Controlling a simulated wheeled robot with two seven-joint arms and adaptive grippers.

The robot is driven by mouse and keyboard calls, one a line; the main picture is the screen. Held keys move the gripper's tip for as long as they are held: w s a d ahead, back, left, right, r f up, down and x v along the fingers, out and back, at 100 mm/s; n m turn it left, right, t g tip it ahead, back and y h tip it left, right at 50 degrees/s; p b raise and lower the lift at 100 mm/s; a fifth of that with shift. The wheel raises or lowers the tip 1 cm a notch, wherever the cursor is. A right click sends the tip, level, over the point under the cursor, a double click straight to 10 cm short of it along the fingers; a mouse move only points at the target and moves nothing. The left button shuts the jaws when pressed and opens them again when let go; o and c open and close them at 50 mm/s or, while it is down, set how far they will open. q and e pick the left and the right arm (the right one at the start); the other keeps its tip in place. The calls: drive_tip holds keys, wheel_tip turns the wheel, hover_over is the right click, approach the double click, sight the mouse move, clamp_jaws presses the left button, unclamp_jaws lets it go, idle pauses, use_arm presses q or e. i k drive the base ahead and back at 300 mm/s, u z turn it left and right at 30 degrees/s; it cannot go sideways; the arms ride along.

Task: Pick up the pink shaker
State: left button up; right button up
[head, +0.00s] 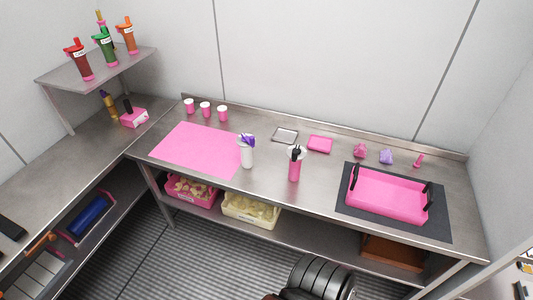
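A pink shaker (294,171) with a pale top stands upright on the middle of the steel counter, toward its front edge. A small black part shows at its top; I cannot tell whether it is a handle or a spout. A similar white shaker (247,156) with a purple top stands to its left, at the right edge of the pink mat. Nothing is touching the pink shaker. Neither of my grippers shows in the head view.
A pink mat (190,150) lies left on the counter. Behind are pink cups (206,109), a grey tray (284,136) and a pink block (320,144). A pink tray (386,207) with black handles sits on a dark mat at right. Bins (250,209) stand below.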

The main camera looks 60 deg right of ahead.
sight(294, 168)
drive_tip(key=z, duration=0.25)
drive_tip(key=i, duration=1.25)
drive_tip(key=z, duration=1.6)
drive_tip(key=i, duration=0.85)
drive_tip(key=z, duration=0.9)
